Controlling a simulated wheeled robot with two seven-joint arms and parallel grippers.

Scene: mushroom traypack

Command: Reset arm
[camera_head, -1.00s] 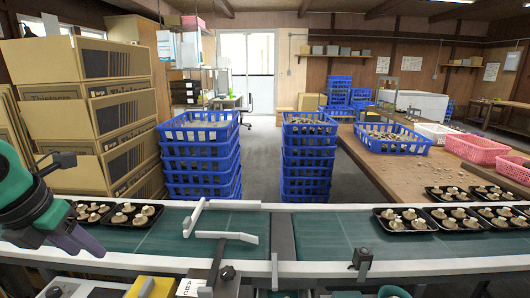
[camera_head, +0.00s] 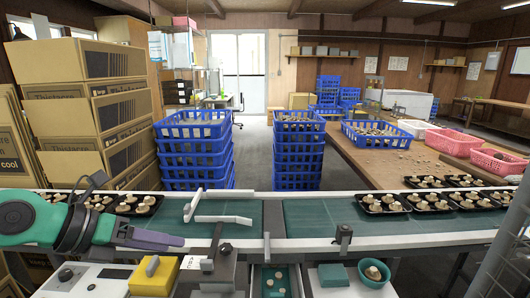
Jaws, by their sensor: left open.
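My left gripper (camera_head: 160,239) comes in from the left on its green and grey arm, with its purple fingers pointing right over the near edge of the conveyor. It is open and I see nothing held between the fingers. The black trays of mushrooms (camera_head: 130,204) on the left part of the belt lie just behind it and are partly hidden by the arm. More black trays with mushrooms (camera_head: 384,204) sit on the right part of the belt. My right gripper is not in view.
The green conveyor (camera_head: 310,222) is clear in the middle, beside white guide bars (camera_head: 222,220). In front stand a yellow block (camera_head: 155,276), a small green tray (camera_head: 275,283) with mushroom pieces and a green bowl (camera_head: 374,273). Blue crate stacks (camera_head: 195,160) and cardboard boxes (camera_head: 95,110) stand behind.

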